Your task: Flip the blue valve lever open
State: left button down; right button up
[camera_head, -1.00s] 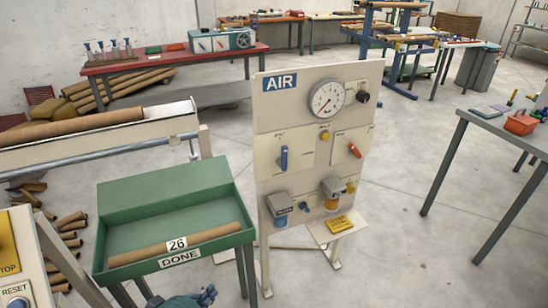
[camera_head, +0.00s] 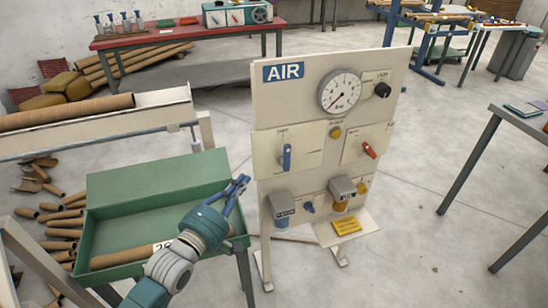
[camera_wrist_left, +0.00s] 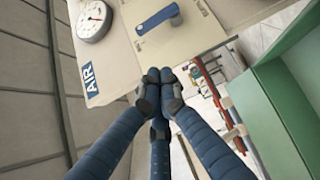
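The blue valve lever (camera_head: 287,157) hangs upright on the left plate of the cream AIR panel (camera_head: 264,100). In the left wrist view the blue lever (camera_wrist_left: 158,17) shows near the top centre, beyond the fingertips. My left gripper (camera_head: 241,181) is in front of the panel's left edge, left of the lever and a little lower, apart from it. In the left wrist view the left gripper's fingers (camera_wrist_left: 160,78) come together at their tips with nothing seen between them. My right gripper is not in view.
The panel also carries a gauge (camera_head: 340,91), a black knob (camera_head: 382,90), a red lever (camera_head: 369,150) and a small blue valve (camera_head: 309,207). A green tray (camera_head: 150,190) with a cardboard tube stands below my left arm. Clear floor lies right of the panel.

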pick_arm(q)
jog(key=p, duration=0.1)
send_near(287, 158)
jog(key=w+a+r, duration=0.2)
jog(key=w+a, duration=0.2)
jog(key=shift+w+d+f+p, duration=0.1)
jog(key=shift+w+d+p, duration=0.1)
jog(key=shift+w+d, duration=0.45)
jog(key=shift+w+d+f+p, duration=0.2)
jog(key=shift+w+d, duration=0.2)
jog(key=shift+d, duration=0.5)
jog(key=shift+w+d+f+p, duration=0.1)
jog(key=shift+w+d+p, duration=0.1)
jog(key=shift+w+d, duration=0.45)
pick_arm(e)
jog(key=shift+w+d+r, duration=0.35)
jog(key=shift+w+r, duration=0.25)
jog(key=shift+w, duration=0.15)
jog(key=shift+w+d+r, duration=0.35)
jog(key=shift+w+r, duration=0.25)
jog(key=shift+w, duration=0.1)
